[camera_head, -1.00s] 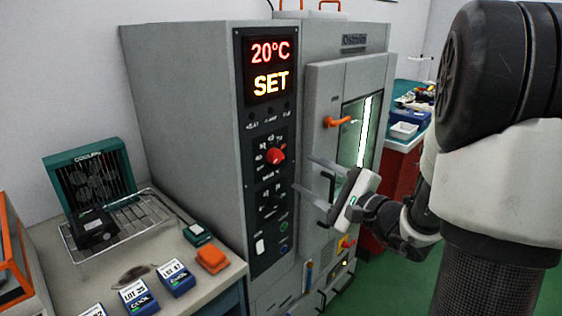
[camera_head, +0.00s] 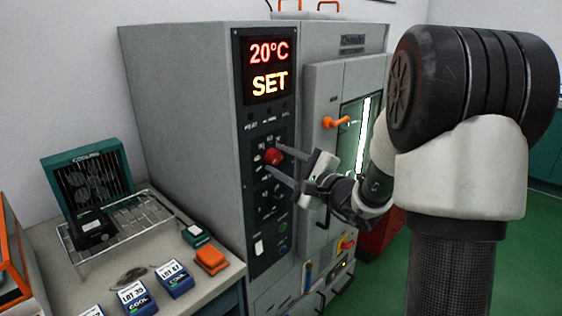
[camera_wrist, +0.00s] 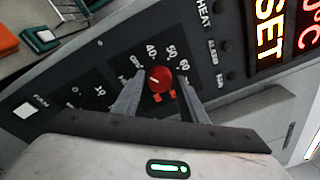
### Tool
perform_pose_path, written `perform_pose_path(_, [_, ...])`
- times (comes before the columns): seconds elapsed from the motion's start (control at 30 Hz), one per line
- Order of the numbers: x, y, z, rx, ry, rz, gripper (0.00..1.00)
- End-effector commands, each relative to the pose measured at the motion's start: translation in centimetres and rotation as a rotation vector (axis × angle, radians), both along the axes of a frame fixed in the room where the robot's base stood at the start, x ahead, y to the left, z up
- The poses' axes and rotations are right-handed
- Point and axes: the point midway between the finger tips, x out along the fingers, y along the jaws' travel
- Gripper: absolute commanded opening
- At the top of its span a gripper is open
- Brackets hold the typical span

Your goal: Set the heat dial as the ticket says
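The red heat dial (camera_head: 272,156) is on the black control panel of the grey oven. In the wrist view the dial (camera_wrist: 160,79) has a pale pointer mark and a scale around it, with 40, 50 and 60 readable. My gripper (camera_head: 270,160) is at the dial. In the wrist view its two fingers (camera_wrist: 158,98) are spread, one on each side of the dial, with gaps visible; contact is not clear. The display (camera_head: 268,67) reads 20°C and SET. No readable ticket shows.
A second, black dial (camera_head: 270,200) sits below the red one. On the left bench are a cooling fan (camera_head: 90,180), a wire rack (camera_head: 128,222) and several labelled lot boxes (camera_head: 174,278).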

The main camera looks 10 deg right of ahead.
Motion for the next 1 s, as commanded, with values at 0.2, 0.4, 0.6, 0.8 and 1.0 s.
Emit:
perform_pose_path(0.2, [-0.03, -0.01, 0.00, 0.000, 0.000, 0.000, 0.09])
perform_pose_path(0.4, [-0.03, -0.02, 0.07, 0.015, 0.011, 0.000, 0.09])
perform_pose_path(0.6, [-0.03, -0.03, 0.22, 0.081, 0.059, 0.000, 0.09])
perform_pose_path(0.8, [0.00, -0.07, 0.43, 0.204, 0.149, -0.001, 0.09])
perform_pose_path(1.0, [0.03, -0.16, 0.57, 0.357, 0.261, 0.000, 0.09])
